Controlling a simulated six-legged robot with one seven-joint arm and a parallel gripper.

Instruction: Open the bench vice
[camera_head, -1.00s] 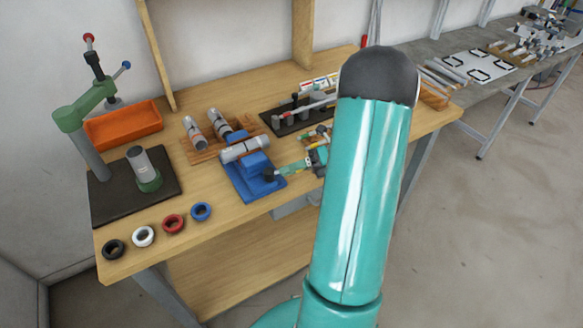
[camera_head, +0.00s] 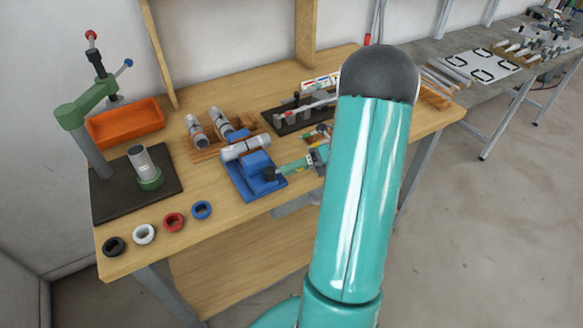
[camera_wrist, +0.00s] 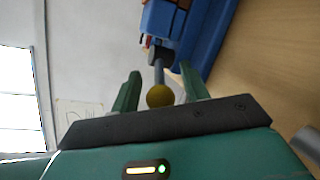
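The blue bench vice (camera_head: 243,187) sits near the front edge of the wooden workbench, with a silver cylinder (camera_head: 236,154) at its jaws. In the wrist view the vice (camera_wrist: 212,42) is at the top, with a grey handle bar (camera_wrist: 159,72) ending in a yellow ball (camera_wrist: 160,96). My gripper (camera_wrist: 160,78) is open, with one green finger on each side of the bar and ball; small gaps show on both sides. In the head view my gripper (camera_head: 277,172) is at the vice's right side, and its fingertips are too small to make out.
Two more cylinders (camera_head: 196,132) lie in a wooden rack behind the vice. Coloured rings (camera_head: 173,222) lie along the front left edge. A green press (camera_head: 88,104) and an orange bin (camera_head: 125,122) stand at the left. A black fixture (camera_head: 287,127) is behind my gripper.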

